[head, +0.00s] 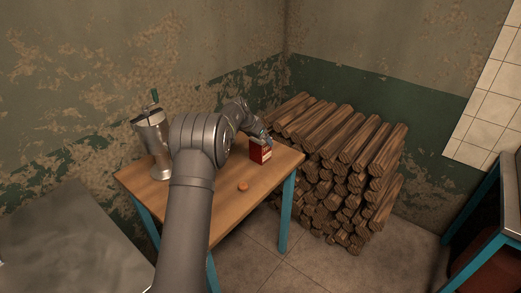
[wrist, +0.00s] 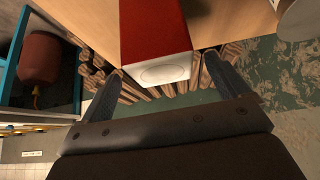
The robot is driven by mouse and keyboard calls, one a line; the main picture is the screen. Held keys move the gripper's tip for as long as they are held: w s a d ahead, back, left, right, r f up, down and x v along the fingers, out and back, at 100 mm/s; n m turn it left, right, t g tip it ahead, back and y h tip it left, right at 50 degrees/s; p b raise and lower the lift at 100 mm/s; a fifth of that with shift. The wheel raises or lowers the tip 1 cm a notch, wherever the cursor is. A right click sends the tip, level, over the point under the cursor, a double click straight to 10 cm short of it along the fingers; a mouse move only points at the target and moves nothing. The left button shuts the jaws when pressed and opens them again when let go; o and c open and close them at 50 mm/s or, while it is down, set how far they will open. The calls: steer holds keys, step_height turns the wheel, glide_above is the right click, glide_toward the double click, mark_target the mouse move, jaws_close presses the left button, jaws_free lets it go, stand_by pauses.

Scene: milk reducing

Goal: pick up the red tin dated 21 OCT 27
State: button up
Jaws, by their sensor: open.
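A red tin (head: 260,151) with a pale end stands on the wooden table near its right corner. In the wrist view the red tin (wrist: 155,30) shows a red side and a pale end with a round mark. No date can be read on it. My gripper (head: 262,139) is at the tin's upper part in the head view. In the wrist view my gripper (wrist: 164,64) is open, with one finger on each side of the tin's pale end. Gaps show between the fingers and the tin. Whether the fingers reach along its sides is hard to tell.
Stacked logs (head: 345,160) stand right of the table. A grey surface (head: 70,250) is at left.

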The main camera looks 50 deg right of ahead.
steer(key=shift+x, duration=2.65)
steer(key=c, duration=1.2)
steer(key=shift+r, duration=0.1)
